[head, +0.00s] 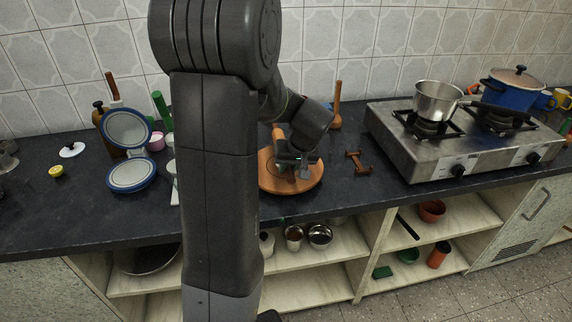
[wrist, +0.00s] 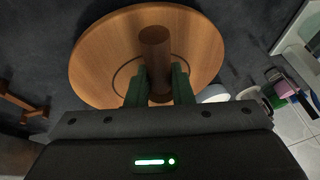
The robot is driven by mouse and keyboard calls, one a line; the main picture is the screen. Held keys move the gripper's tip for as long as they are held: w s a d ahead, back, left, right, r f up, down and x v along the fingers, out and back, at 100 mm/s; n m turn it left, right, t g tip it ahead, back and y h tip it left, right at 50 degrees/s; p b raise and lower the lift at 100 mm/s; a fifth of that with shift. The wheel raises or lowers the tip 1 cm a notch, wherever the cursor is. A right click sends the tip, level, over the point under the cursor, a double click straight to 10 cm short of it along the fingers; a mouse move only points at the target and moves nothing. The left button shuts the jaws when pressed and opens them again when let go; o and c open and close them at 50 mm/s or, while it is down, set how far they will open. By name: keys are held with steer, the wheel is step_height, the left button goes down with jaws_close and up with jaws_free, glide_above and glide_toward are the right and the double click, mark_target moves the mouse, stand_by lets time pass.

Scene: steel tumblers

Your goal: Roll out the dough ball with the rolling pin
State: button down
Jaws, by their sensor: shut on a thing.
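The round wooden board (head: 268,180) lies on the dark counter and fills the upper middle of the wrist view (wrist: 95,60). My gripper (head: 293,172) is over the board. In the wrist view its green fingers (wrist: 158,88) are closed on the two sides of the brown rolling pin (wrist: 155,48). An orange-brown end of the pin (head: 278,133) shows behind the gripper in the head view. I cannot tell whether the pin touches the board. No dough ball can be made out clearly; my gripper and arm hide part of the board.
A small brown wooden stand (head: 357,162) is right of the board. The steel stove (head: 430,150) holds a steel pan (head: 436,100) and a blue pot (head: 510,92). Bare counter lies in front of the stand.

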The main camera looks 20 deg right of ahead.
steer(key=shift+w+a+f, duration=0.1)
steer(key=shift+a, duration=0.3)
steer(key=shift+s+d+f+b, duration=0.2)
steer(key=shift+d+b, duration=0.2)
steer(key=shift+d, duration=0.4)
steer(key=shift+s+d+f+b, duration=0.15)
steer(key=shift+d+b, duration=0.2)
steer(key=shift+d, duration=0.45)
steer(key=shift+a, duration=0.1)
steer(key=shift+w+a+f+b, duration=0.1)
steer(key=shift+w+a+b, duration=0.05)
steer(key=shift+a, duration=0.65)
steer(key=shift+w+a+b, duration=0.15)
steer(key=shift+a, duration=0.6)
steer(key=shift+d, duration=0.1)
